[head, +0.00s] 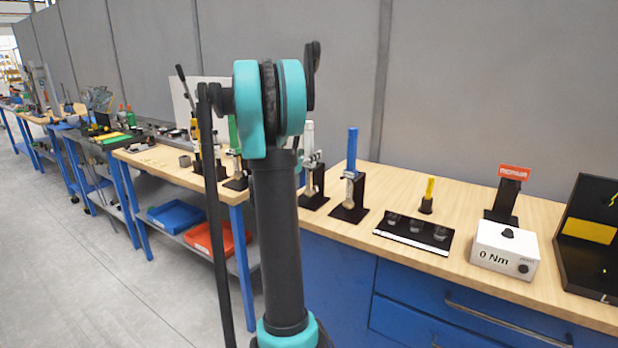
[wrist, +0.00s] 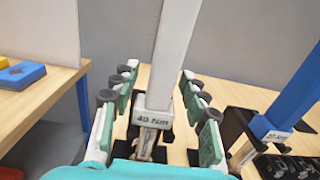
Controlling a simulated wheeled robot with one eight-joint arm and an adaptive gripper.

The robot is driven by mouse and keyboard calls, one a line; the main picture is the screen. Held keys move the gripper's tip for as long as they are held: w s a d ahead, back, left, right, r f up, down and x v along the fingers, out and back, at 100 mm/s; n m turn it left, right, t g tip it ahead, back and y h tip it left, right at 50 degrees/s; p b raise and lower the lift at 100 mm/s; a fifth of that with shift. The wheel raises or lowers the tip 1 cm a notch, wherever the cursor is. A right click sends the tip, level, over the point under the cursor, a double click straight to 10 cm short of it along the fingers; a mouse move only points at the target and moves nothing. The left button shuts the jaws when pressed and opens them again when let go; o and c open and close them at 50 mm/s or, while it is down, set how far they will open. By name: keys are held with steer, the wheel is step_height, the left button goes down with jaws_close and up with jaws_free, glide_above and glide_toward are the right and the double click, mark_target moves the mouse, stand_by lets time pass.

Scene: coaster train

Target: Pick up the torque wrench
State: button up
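A torque wrench with a pale grey handle and a "40 Nm" label (wrist: 152,118) stands upright in a black holder. In the head view its pale handle (head: 309,137) shows just right of my arm. My gripper (wrist: 160,78) is open, with one green-padded finger on each side of this wrench. Gaps show between the pads and the wrench, so it is not gripped. A second torque wrench with a blue handle (head: 352,150) stands in its own holder to the right and also shows in the wrist view (wrist: 292,92). My arm hides most of my gripper in the head view.
The wooden workbench (head: 390,190) also carries a black tray of sockets (head: 412,232), a yellow-handled tool (head: 429,190), a white "0 Nm" box (head: 504,250) and an open black case (head: 590,270). A grey wall stands close behind. Open floor lies to the left.

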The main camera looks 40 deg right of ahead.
mark_target(307, 145)
jaws_close()
stand_by(0.5)
steer(key=shift+r, duration=1.65)
steer(key=shift+a+r, duration=0.15)
steer(key=shift+a, duration=0.05)
steer(key=v, duration=1.7)
steer(key=shift+a, duration=0.3)
steer(key=shift+s, duration=0.1)
